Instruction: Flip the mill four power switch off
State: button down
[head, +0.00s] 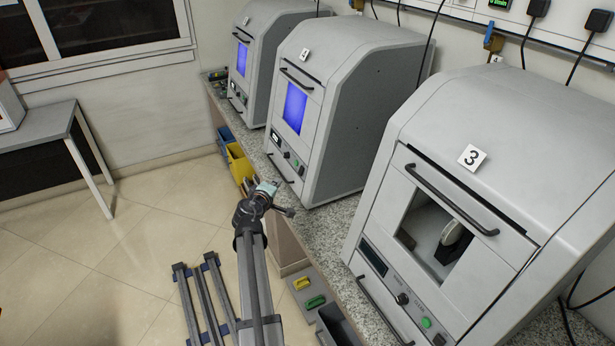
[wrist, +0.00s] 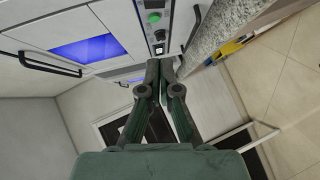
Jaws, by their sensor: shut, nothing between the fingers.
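Mill four (head: 345,75) is the middle grey machine in the head view, labelled 4, with its window (head: 294,107) glowing blue. Its control panel (head: 285,152) is below the window. My gripper (head: 266,187) is low in front of that mill. In the wrist view, my gripper (wrist: 166,66) is shut and empty, its fingertips close below a panel. That panel has a green button (wrist: 154,17) and a small dark switch (wrist: 159,49) in a pale frame. The fingertips look near the switch; I cannot tell whether they touch it. A blue window (wrist: 90,49) is lit beside the panel.
Mill three (head: 500,140), with an unlit window, stands at the near right. Another lit mill (head: 262,45) stands beyond mill four. The granite counter edge (wrist: 222,27) and door handles (wrist: 193,28) are close to my gripper.

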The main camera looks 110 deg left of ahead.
jog(key=p, duration=0.5)
send_near(301, 171)
jog(key=s+a, duration=0.4)
jog(key=s, duration=0.1)
jog(key=w+a+f+p, duration=0.2)
jog(key=w, duration=0.1)
jog(key=shift+w+a+f, duration=0.1)
jog(key=shift+a+f, duration=0.15)
jog(key=shift+a, duration=0.15)
